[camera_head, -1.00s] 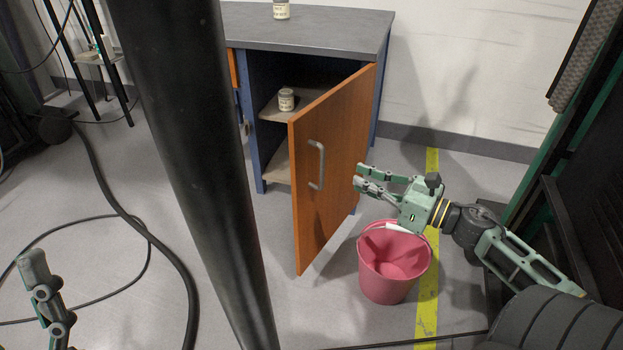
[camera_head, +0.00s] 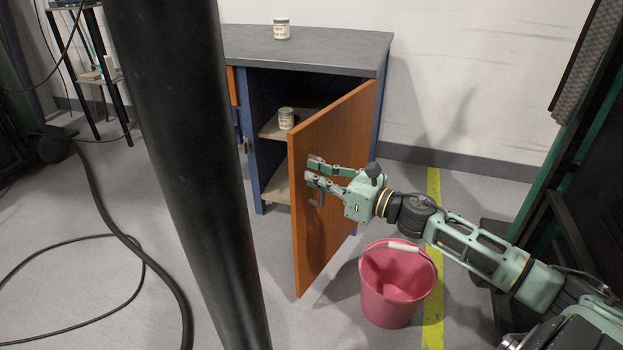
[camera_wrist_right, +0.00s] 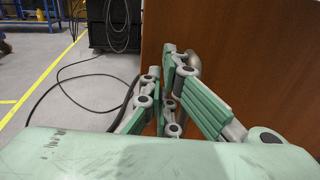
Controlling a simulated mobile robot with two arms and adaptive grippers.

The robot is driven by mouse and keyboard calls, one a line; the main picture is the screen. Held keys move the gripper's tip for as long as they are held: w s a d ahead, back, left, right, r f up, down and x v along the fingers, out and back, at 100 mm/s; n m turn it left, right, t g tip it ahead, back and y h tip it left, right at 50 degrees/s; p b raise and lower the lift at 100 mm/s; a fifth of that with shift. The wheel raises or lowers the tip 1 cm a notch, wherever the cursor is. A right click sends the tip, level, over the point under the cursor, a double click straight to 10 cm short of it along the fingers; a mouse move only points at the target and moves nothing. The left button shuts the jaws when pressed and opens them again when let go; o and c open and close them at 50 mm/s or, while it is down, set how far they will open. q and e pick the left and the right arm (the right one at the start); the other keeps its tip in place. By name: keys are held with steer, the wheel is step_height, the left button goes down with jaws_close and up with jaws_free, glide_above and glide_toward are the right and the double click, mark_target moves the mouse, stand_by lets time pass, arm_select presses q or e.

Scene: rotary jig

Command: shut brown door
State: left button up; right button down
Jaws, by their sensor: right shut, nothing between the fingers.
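The brown door (camera_head: 330,130) of the blue cabinet (camera_head: 257,110) stands wide open in the head view, its outer face toward the right. My right gripper (camera_head: 312,172) is in front of that face, at the door's metal handle (camera_head: 317,199), which it mostly hides. The right gripper is shut and empty. In the right wrist view its fingers (camera_wrist_right: 172,75) are beside the brown door (camera_wrist_right: 245,60), and part of the handle (camera_wrist_right: 193,62) shows behind them. I cannot tell whether the fingers touch the handle or door. My left gripper is not in view.
A pink bucket (camera_head: 393,290) stands on the floor below my right arm, beside the yellow line (camera_head: 433,300). A jar (camera_head: 286,118) sits on the cabinet's inner shelf, another jar (camera_head: 281,29) on its top. A black cable (camera_head: 110,215) lies on the left floor.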

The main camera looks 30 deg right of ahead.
steer(key=shift+w+a, duration=0.25)
steer(key=shift+w, duration=0.4)
